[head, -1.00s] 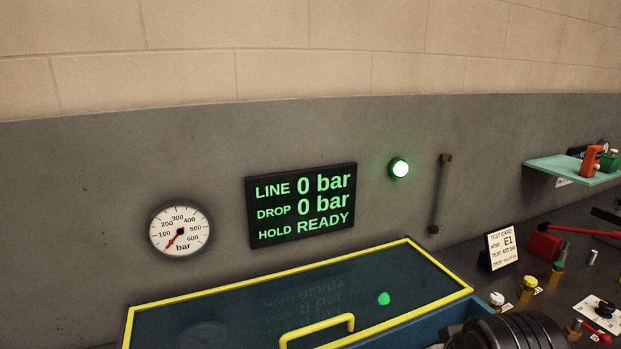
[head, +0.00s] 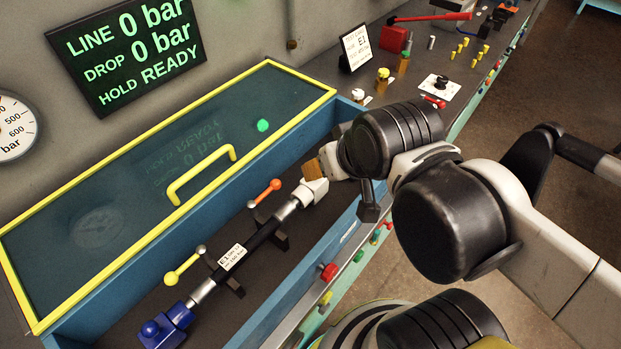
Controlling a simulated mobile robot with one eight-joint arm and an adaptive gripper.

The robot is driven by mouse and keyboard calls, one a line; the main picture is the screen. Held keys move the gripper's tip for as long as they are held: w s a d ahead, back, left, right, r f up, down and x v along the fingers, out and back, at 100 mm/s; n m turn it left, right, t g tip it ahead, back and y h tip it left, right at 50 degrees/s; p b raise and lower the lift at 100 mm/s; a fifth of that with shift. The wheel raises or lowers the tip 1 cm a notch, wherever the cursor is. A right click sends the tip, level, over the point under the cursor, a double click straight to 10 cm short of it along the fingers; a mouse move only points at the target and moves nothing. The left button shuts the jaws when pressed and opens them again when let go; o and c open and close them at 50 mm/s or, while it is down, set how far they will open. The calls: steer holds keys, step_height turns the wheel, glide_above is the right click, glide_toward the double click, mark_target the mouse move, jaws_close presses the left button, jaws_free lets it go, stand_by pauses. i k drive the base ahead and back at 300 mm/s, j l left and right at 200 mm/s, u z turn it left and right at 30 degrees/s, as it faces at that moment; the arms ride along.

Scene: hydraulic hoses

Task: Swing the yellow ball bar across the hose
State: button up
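The yellow ball bar (head: 184,268) is a short yellow rod with a pale ball at its upper end, near the left end of the black hose (head: 262,232). It lies beside the hose on the lid side, slanting up to the right. The hose has silver ends and a white E1 tag, and lies in the blue trough. An orange-ended bar (head: 265,193) stands by its right end. A dark part hanging below my wrist looks like my gripper (head: 370,208). It is right of the hose and apart from the yellow bar; its fingers cannot be made out.
The yellow-framed clear lid (head: 130,190) with its yellow handle (head: 200,172) is behind the hose. A blue fitting (head: 165,328) is at the hose's left end, a white one (head: 314,190) at its right. The screen (head: 128,50) reads 0 bar, READY. Bench items stand upper right.

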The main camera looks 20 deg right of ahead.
mark_target(171, 278)
steer(key=l+u, duration=0.1)
steer(key=u, duration=1.45)
